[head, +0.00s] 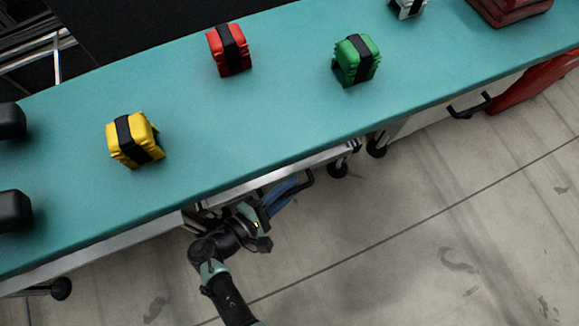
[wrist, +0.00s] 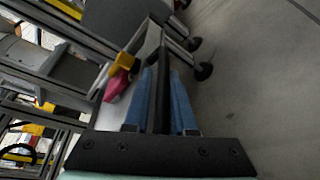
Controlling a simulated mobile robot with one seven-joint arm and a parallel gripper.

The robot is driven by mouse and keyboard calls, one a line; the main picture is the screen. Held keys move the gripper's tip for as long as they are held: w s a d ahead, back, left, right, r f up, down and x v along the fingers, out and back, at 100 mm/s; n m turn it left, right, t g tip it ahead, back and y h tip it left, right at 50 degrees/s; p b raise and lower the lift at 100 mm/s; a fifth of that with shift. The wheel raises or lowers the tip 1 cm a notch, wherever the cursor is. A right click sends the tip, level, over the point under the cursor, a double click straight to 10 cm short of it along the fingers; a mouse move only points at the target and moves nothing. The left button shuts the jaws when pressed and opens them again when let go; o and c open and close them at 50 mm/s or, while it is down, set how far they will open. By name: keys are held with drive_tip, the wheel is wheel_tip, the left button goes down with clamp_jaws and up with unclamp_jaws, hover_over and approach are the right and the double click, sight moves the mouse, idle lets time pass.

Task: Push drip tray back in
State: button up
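My gripper (head: 290,187), with blue fingers, reaches under the front edge of the teal-topped table in the head view. A black handle (head: 309,178) shows at its fingertips, beside a light metal edge below the tabletop, apparently the drip tray's. In the wrist view the two blue fingers of my gripper (wrist: 161,85) stand apart. A dark bar (wrist: 160,96), apparently that handle, runs between them and fills the gap, so the gripper looks shut on it. Most of the tray is hidden under the tabletop; how far it is out cannot be told.
The table (head: 285,115) carries yellow (head: 147,136), red (head: 217,45) and green (head: 344,62) strapped blocks. Casters (head: 338,169) stand below its front edge. A red object (head: 530,88) is at the right. A pink thing (wrist: 117,86) lies left of the fingers. Open floor (head: 430,220) is in front.

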drive_tip(key=shift+o, duration=0.3)
drive_tip(key=shift+r, duration=0.1)
drive_tip(key=shift+a, duration=0.15)
drive_tip(key=p+v, duration=0.3)
drive_tip(key=v, duration=0.9)
drive_tip(key=shift+s+a+p, duration=0.25)
drive_tip(key=shift+s+p, duration=0.05)
drive_tip(key=shift+p, duration=0.1)
